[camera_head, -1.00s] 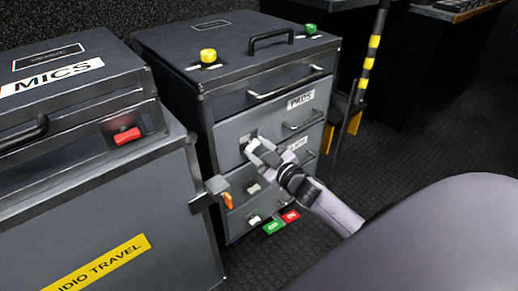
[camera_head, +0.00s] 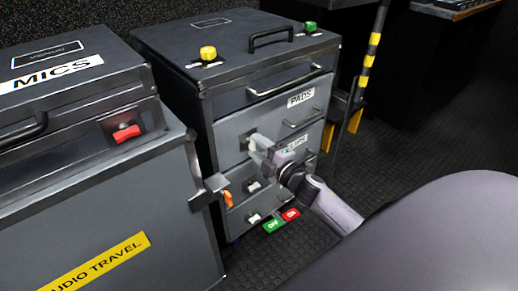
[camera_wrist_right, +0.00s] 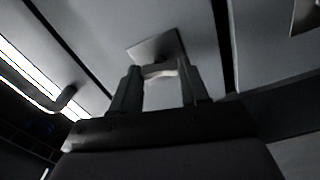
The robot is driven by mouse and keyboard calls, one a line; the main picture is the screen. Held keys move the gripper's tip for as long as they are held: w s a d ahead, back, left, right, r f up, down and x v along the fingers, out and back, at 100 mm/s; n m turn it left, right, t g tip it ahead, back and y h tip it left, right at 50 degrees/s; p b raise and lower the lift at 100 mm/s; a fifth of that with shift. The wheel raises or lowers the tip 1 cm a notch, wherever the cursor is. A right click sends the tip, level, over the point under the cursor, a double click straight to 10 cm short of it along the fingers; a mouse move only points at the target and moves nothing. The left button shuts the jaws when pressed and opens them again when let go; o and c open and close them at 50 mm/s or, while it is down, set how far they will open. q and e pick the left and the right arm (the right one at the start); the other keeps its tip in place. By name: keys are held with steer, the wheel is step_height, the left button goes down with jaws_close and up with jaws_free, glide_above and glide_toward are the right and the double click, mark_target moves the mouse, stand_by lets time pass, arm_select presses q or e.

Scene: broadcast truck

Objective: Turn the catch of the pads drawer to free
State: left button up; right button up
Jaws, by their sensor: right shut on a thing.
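The pads drawer (camera_head: 230,131) is a grey front with a white PADS label (camera_head: 301,97), and it sits flush in the dark case. Its catch is at the left part of the front and is mostly hidden by my right gripper (camera_head: 259,149) in the head view. In the right wrist view, the catch's square plate (camera_wrist_right: 150,46) shows, with its pale knob (camera_wrist_right: 160,71) between the two fingers of my right gripper (camera_wrist_right: 160,85). The fingers are shut on the knob. How far the catch is turned cannot be told. My left gripper is out of view.
Lower drawers carry white catches (camera_head: 253,187). A striped pole (camera_head: 372,55) stands right.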

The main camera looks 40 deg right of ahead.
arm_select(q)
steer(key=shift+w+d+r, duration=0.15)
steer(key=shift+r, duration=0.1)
arm_select(e)
steer(key=shift+n, duration=0.8)
steer(key=o, duration=1.1)
steer(key=shift+c, duration=0.2)
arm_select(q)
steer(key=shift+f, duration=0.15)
arm_select(e)
steer(key=shift+s, duration=0.1)
arm_select(q)
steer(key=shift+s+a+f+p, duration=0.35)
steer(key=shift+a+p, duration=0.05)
steer(key=shift+p, duration=0.15)
arm_select(e)
steer(key=s, duration=0.7)
steer(key=shift+d, duration=0.25)
